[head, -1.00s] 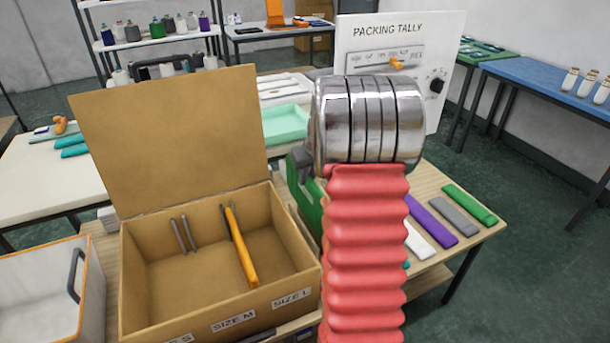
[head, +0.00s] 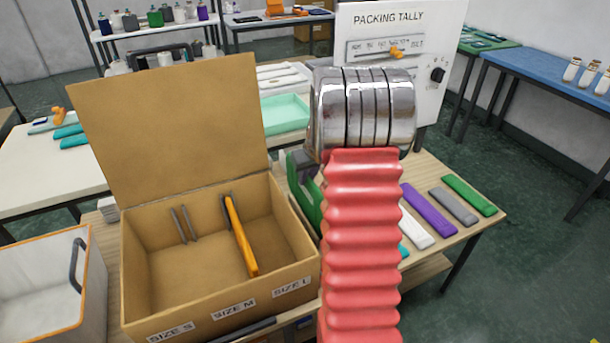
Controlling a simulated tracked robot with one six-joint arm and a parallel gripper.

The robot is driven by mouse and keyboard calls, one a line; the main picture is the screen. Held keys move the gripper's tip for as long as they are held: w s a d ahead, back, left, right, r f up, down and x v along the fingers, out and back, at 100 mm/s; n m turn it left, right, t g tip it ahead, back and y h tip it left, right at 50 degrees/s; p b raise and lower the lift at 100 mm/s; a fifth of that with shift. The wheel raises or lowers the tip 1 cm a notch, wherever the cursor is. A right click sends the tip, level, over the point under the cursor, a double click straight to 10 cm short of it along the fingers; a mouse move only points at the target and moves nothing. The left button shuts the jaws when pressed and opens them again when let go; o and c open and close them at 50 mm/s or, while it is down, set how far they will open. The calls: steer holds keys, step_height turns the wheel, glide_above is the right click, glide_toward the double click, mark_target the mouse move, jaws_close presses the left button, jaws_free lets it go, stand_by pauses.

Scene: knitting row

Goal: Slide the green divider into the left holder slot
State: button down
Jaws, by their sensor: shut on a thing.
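The green divider (head: 308,198) is upright just outside the box's right wall, partly hidden by that wall and by my arm. My gripper (head: 301,168) shows as a dark grey part at the divider's top and is shut on it; its fingertips are mostly hidden. The open cardboard box (head: 285,235) has its lid raised at the back. Its left holder slot (head: 184,225), a pair of thin grey rails, is empty. An orange divider (head: 243,240) stands in the right holder.
My arm covers the middle right. Several folded knit pieces, including a purple one (head: 428,209), lie on the table to the right. A white bin (head: 45,300) stands left of the box. A packing tally board (head: 390,40) stands behind my arm.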

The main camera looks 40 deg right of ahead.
mark_target(307, 190)
steer(key=shift+f, duration=2.75)
steer(key=c, duration=1.6)
jaws_free()
steer(key=v, duration=1.3)
steer(key=shift+r, duration=0.3)
steer(key=shift+s+a, duration=0.1)
